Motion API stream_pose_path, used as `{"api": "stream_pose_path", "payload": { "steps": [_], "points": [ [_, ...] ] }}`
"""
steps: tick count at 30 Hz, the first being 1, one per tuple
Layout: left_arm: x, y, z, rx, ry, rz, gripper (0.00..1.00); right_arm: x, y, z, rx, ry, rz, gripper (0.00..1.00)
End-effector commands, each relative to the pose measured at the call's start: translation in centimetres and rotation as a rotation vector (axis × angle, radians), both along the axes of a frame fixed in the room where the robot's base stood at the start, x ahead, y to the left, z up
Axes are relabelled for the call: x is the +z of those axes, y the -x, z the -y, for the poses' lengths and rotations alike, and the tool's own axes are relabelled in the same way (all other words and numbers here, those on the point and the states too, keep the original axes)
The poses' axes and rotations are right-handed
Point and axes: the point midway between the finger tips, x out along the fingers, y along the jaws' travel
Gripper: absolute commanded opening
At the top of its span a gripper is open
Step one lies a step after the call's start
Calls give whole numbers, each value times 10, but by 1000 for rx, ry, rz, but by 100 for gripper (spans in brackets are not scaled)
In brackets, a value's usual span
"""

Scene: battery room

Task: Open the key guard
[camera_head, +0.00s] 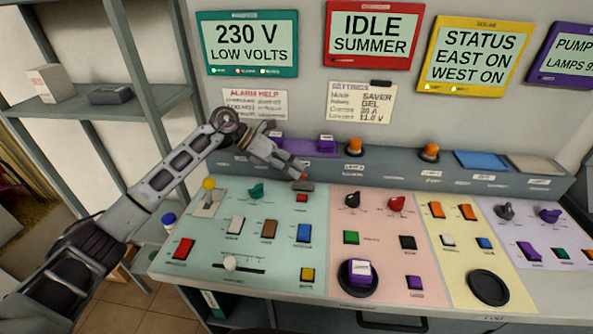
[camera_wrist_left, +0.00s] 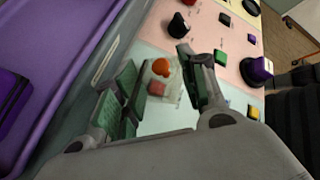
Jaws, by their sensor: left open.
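My left gripper (camera_head: 289,168) is open above the back edge of the pale green panel section. In the left wrist view its two green-padded fingers (camera_wrist_left: 158,86) stand apart, with nothing held between them. I cannot tell for certain which part is the key guard. My right gripper is not in view.
The sloping console holds several buttons and knobs, including a yellow-topped lever (camera_head: 209,184), a green knob (camera_head: 256,191) and a black knob (camera_head: 352,200). A raised grey ledge (camera_head: 400,171) with orange lamps runs behind. A shelf rack (camera_head: 105,105) stands at left.

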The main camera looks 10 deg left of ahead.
Motion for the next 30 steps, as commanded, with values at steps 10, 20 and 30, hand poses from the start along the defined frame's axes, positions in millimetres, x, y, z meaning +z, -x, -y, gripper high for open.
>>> {"api": "stream_pose_path", "payload": {
  "steps": [10,20,30],
  "points": [
    [-13,-1,16,-1,1,0,42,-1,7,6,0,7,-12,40],
    [-13,-1,16,0,-1,0,33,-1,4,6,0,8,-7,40],
    [-14,-1,16,0,-2,-1,0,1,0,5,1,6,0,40]
  ]
}}
